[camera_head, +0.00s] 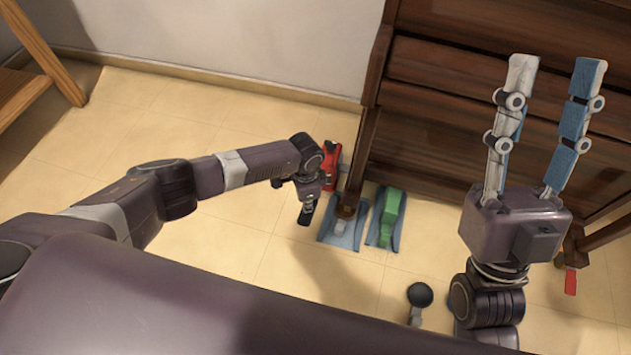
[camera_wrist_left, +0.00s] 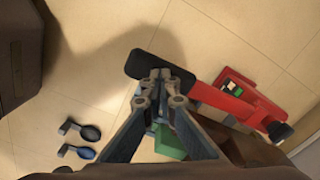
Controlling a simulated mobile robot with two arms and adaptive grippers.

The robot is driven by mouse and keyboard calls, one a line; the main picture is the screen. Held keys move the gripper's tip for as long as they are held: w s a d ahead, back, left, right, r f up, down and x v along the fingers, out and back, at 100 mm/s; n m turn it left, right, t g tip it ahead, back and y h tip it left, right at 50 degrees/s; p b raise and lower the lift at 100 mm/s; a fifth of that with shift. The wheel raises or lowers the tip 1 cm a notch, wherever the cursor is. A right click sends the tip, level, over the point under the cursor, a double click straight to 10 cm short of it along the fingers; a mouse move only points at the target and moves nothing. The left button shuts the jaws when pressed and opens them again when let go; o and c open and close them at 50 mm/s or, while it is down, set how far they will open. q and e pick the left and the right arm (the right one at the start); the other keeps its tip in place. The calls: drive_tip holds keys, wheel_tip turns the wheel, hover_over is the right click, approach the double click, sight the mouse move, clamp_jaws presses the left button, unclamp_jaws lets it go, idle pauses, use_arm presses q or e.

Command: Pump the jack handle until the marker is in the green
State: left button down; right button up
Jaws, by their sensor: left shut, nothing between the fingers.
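The red jack (camera_head: 330,165) stands on the floor beside the piano's near leg; my left arm partly covers it. In the left wrist view the jack's red body (camera_wrist_left: 262,105) has a small gauge (camera_wrist_left: 236,88) with a green patch; the marker's place is too small to tell. The jack handle ends in a black grip (camera_wrist_left: 152,64). My left gripper (camera_head: 309,198) is shut and empty. In the wrist view its fingertips (camera_wrist_left: 160,76) overlap the grip's edge; I cannot tell if they touch. My right gripper (camera_head: 556,68) is open, empty and raised, far right of the jack.
The dark wooden piano (camera_head: 480,70) stands behind. A blue mat (camera_head: 343,233) lies at its leg, and a green block (camera_head: 391,212) sits on another. A dark spoon-shaped object (camera_head: 420,295) lies in front. A wooden stool (camera_head: 40,60) is far left. Tiled floor left of the jack is clear.

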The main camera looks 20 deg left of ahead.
use_arm(q)
drive_tip(key=shift+s+r+p, duration=0.2)
drive_tip(key=shift+r+p, duration=1.3)
use_arm(e)
drive_tip(key=w+a+f+g+h, duration=0.1)
drive_tip(key=w+f+g+h, duration=0.2)
drive_tip(key=w+f+g, duration=0.5)
wheel_tip(320, 180, down, 5)
drive_tip(key=shift+w+f, duration=0.1)
drive_tip(key=shift+w, duration=1)
use_arm(q)
drive_tip(key=shift+f, duration=0.1)
